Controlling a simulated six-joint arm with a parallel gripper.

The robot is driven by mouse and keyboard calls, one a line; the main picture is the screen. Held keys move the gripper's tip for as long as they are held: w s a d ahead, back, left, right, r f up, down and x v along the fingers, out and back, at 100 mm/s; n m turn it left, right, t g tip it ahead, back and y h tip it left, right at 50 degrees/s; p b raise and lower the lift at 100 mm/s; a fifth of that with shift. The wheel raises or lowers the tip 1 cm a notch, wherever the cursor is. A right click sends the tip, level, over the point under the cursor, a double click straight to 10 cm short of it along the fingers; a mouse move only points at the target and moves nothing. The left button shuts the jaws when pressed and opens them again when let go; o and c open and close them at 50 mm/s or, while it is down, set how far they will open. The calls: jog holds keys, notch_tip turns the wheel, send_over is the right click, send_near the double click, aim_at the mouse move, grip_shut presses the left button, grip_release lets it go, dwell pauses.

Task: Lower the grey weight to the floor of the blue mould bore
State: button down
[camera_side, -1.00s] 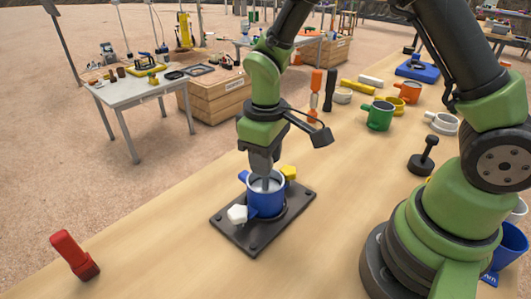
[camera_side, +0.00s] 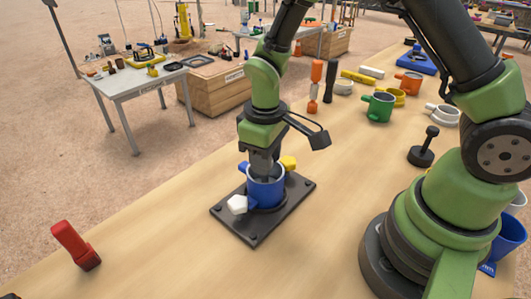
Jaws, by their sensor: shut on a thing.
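The blue mould (camera_side: 266,193) stands upright on a dark base plate (camera_side: 250,233), with a white knob (camera_side: 237,204) at front left and a yellow knob (camera_side: 289,163) at back right. My gripper (camera_side: 265,176) points straight down over the mould, its fingertips at or just inside the bore mouth. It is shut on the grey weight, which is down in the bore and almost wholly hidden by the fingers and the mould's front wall. I cannot see the bore floor or how far the weight is above it.
A black tamper (camera_side: 422,148), a green mug-like mould (camera_side: 378,107) and other coloured moulds stand to the right and back. An orange-handled tool (camera_side: 315,85) stands behind. The wooden table is clear around the base plate.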

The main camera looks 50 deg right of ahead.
jog(key=shift+f, duration=0.35)
jog(key=c, duration=0.8)
grip_release()
jog(key=shift+o, duration=0.2)
jog(key=shift+r, duration=2.5)
jog(key=shift+r, duration=0.1)
notch_tip(320, 180, up, 10)
jog(key=s+d+r+m+t+y, duration=0.1)
jog(key=s+r+m+t, duration=0.2)
jog(key=s, duration=0.4)
jog(key=s+d+r+m+t+y, duration=0.1)
jog(key=s+r+m+t, duration=0.3)
jog(key=s, duration=0.3)
jog(key=shift+s+d+r, duration=0.15)
jog(key=shift+s, duration=0.2)
